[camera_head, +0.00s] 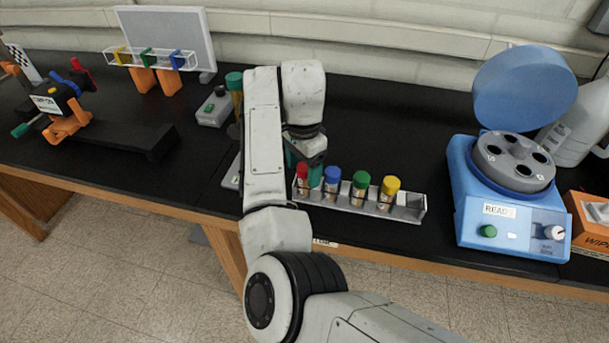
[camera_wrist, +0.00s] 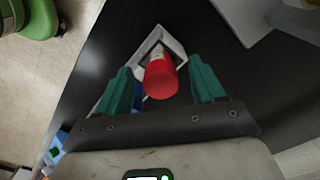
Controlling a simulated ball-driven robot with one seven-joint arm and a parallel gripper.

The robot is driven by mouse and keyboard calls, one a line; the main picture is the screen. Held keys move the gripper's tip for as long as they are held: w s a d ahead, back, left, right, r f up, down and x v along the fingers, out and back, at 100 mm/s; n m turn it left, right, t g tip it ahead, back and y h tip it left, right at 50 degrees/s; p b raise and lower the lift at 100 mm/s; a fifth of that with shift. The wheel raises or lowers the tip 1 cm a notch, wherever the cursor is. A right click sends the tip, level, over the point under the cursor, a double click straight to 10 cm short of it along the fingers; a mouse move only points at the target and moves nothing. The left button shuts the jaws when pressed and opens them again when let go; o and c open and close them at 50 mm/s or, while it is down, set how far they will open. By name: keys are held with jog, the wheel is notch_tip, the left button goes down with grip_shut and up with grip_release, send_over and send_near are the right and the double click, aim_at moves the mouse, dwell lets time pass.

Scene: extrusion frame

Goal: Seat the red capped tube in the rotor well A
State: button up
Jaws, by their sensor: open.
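The red capped tube (camera_head: 302,172) stands at the left end of a grey rack, beside the blue, green and yellow capped tubes. In the wrist view its red cap (camera_wrist: 160,78) sits between my green fingers. My gripper (camera_wrist: 164,84) is open, with a finger on each side of the cap and visible space between. In the head view my gripper (camera_head: 306,166) is over the left end of the rack, partly hidden by my arm. The blue centrifuge (camera_head: 510,195) is at the right with its lid raised. Its grey rotor (camera_head: 512,162) shows several dark wells; I cannot read which is A.
The rack (camera_head: 408,207) runs along the bench's front edge. An orange box (camera_head: 590,222) and a grey bottle (camera_head: 582,118) stand by the centrifuge. A small grey device (camera_head: 214,108) lies behind my arm. The black bench between rack and centrifuge is clear.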

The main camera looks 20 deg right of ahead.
jog(key=shift+f, duration=0.8)
jog(key=shift+c, duration=0.3)
jog(key=c, duration=1)
jog(key=shift+c, duration=0.2)
jog(key=shift+r, duration=0.2)
